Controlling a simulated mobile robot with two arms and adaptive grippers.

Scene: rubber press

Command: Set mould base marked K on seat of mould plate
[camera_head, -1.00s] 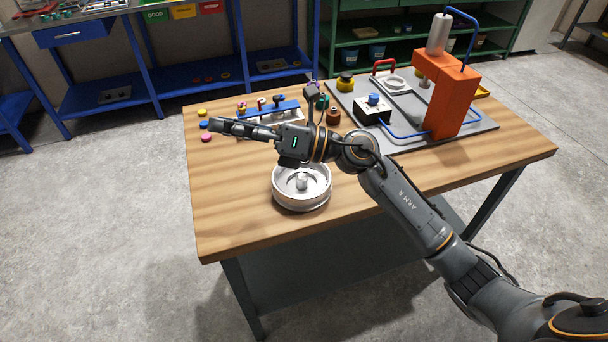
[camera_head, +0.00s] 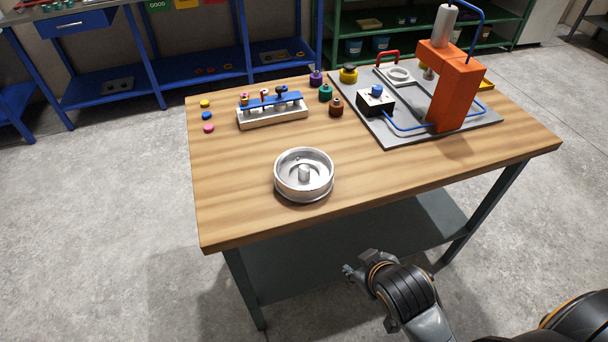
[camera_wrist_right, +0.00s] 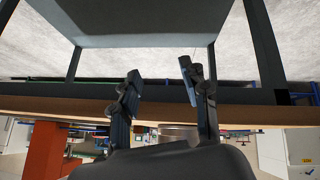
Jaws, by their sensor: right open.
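A round silver metal dish (camera_head: 304,190) with a raised rim and a centre post sits alone on the wooden table; it also shows between the fingers in the right wrist view (camera_wrist_right: 178,131). No letter K is readable, so I cannot tell which part bears it. A pale plate with a round ring (camera_head: 399,75) and a red handle (camera_head: 387,57) lies by the press; it may be the mould plate. My right gripper (camera_wrist_right: 160,73) is open and empty in front of the table edge. My right arm is low at the bottom of the head view. My left gripper is out of view.
An orange press (camera_head: 445,92) stands on a grey board (camera_head: 400,136) with a black box (camera_head: 375,104). A rack with a blue bar (camera_head: 271,116), coloured discs (camera_head: 206,116) and several coloured knobbed pieces (camera_head: 325,93) are at the back. The table's front is clear around the dish.

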